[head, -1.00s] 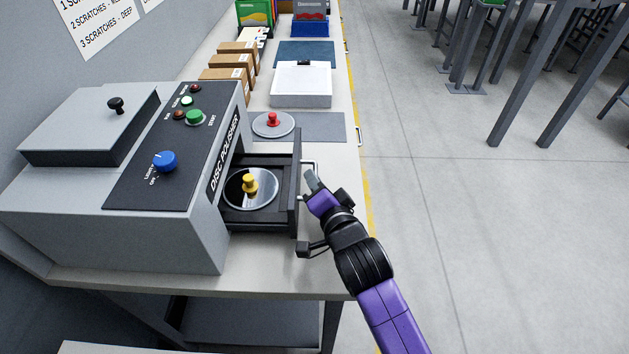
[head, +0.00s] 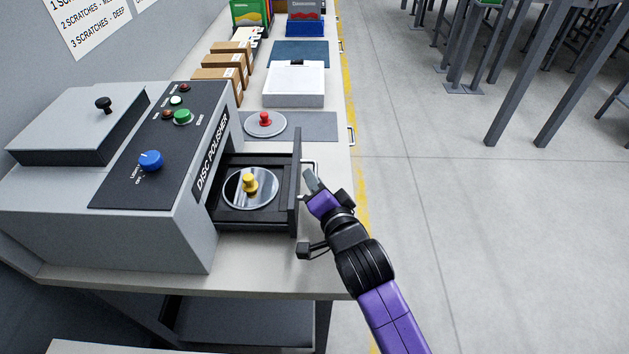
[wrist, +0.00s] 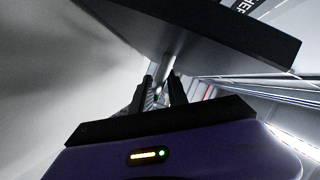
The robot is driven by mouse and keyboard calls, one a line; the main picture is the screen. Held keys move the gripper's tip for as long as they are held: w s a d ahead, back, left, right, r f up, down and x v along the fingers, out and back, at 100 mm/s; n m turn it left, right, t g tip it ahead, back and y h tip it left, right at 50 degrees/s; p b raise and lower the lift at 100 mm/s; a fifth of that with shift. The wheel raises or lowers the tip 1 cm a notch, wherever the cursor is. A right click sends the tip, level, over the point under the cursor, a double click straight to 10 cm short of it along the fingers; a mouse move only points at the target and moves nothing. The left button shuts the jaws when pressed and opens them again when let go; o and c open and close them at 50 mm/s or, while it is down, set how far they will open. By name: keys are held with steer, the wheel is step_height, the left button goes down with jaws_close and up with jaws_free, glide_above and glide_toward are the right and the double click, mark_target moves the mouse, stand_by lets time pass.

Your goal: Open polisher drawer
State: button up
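The disc polisher (head: 150,215) is a grey box with a dark control panel, at the left of the bench in the head view. Its black drawer (head: 225,218) stands out of the right side, well open. A mirror-like disc with a yellow knob (head: 250,184) lies in the drawer. My gripper (head: 309,176) is at the metal handle (head: 313,164) on the drawer's front. In the wrist view my gripper (wrist: 162,92) has its fingers closed about the handle bar (wrist: 164,66), below the dark drawer front (wrist: 215,35). The exact finger contact is dim.
A grey disc with a red knob (head: 265,122) lies on a grey mat (head: 315,127) beyond the drawer. A white box-like device (head: 295,88), cardboard boxes (head: 220,75) and bins stand farther back. The floor (head: 470,240) to the right of the bench is clear.

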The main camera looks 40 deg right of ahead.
steer(key=v, duration=0.7)
steer(key=shift+s+a+b, duration=0.1)
steer(key=shift+b, duration=0.3)
steer(key=shift+s, duration=0.1)
